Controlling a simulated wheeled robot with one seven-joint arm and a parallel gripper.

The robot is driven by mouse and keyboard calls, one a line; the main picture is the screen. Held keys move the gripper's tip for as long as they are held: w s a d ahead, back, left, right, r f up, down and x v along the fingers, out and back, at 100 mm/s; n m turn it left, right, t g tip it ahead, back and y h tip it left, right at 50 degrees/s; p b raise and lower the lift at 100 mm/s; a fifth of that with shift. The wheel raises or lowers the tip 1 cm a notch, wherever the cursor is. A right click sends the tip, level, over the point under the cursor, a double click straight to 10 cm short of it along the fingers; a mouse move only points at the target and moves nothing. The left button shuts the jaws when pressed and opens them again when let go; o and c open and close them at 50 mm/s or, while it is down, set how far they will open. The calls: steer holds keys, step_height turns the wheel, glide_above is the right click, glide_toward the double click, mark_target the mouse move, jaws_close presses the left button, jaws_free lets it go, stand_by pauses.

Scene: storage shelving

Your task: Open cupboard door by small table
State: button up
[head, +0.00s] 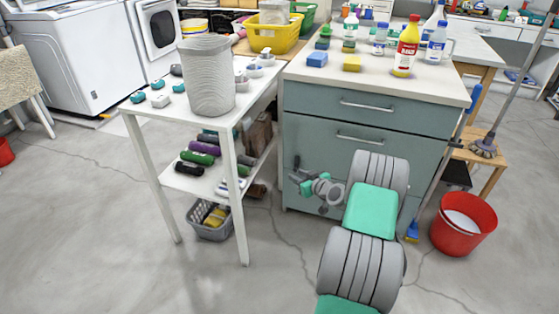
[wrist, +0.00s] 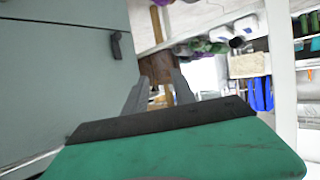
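The cupboard is a grey-teal cabinet (head: 335,125) with a pale top, right of the small white table (head: 255,92). Its front looks shut. It has two horizontal bar handles, an upper one (head: 367,106) and a lower one (head: 360,139). A small dark handle (head: 296,162) sits near its left edge. The dark handle also shows in the wrist view (wrist: 116,45), on the flat front at left. My gripper (head: 297,179) is low before the cabinet's left edge, below the dark handle. In the wrist view its two fingers (wrist: 158,92) are apart, with nothing held between them.
A ribbed grey container (head: 208,78) stands on the small table, whose lower shelf holds several rolled items. A grey basket (head: 209,220) is beneath. A red bucket (head: 464,224) and a mop stand right of the cabinet. Bottles (head: 406,48) stand on top.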

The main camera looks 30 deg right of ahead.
steer(key=w+a+r+n+g+y+p, duration=0.1)
steer(key=a+r+g+p, duration=0.1)
steer(key=a+r, duration=0.5)
steer(key=shift+a+r+y+p, duration=0.3)
steer(key=shift+r+p, duration=0.15)
steer(key=shift+p, duration=0.25)
